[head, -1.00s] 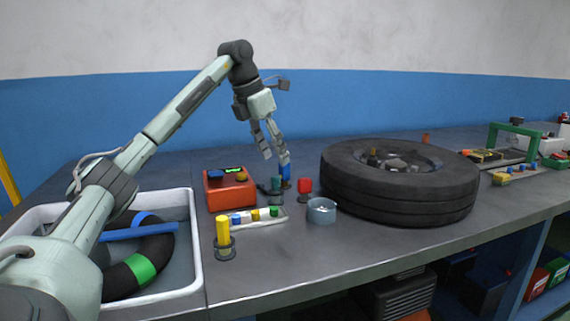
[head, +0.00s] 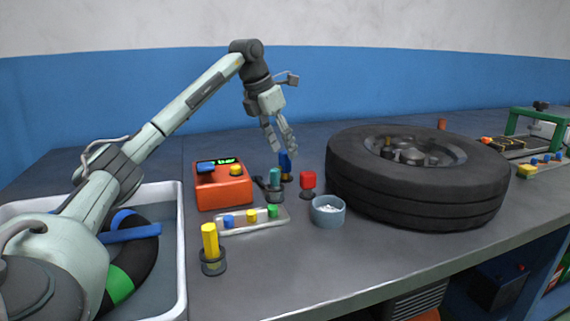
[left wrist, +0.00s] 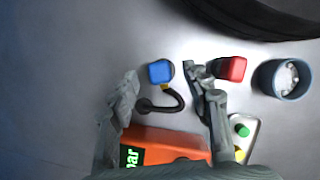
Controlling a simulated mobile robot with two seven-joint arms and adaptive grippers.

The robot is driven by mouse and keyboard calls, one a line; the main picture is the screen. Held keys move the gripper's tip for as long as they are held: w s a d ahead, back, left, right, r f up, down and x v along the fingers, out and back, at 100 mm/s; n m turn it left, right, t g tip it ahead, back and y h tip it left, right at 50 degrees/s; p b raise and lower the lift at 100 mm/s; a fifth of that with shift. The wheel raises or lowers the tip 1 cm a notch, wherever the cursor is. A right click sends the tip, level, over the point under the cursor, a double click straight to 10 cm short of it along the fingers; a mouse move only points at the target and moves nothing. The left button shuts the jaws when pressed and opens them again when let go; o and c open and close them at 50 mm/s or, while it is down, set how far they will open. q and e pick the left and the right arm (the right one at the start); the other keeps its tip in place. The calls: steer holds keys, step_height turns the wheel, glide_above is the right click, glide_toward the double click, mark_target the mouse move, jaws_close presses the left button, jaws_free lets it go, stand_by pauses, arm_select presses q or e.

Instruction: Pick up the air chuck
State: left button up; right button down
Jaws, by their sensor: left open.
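What appears to be the air chuck is an upright blue piece (head: 285,161) with a brassy lower part, standing on the bench behind the teal piece. In the left wrist view its blue top (left wrist: 161,71) shows between the fingertips, with a black curved hose (left wrist: 180,100) beside it. My left gripper (head: 284,150) is open and empty, pointing down just above the blue piece. Its fingers (left wrist: 160,76) flank the blue top in the left wrist view; I cannot tell whether they touch it. My right gripper is out of view.
An orange inflator box (head: 225,192), a teal piece (head: 274,178), a red-topped piece (head: 307,180) and a grey cup (head: 327,210) stand close by. A strip with coloured caps (head: 240,226) and a yellow post (head: 210,240) are in front.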

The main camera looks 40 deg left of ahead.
arm_select(q)
steer(key=x, duration=0.3)
steer(key=shift+r, duration=0.1)
jaws_close()
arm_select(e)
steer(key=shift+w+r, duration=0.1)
arm_select(q)
steer(key=shift+r, duration=0.2)
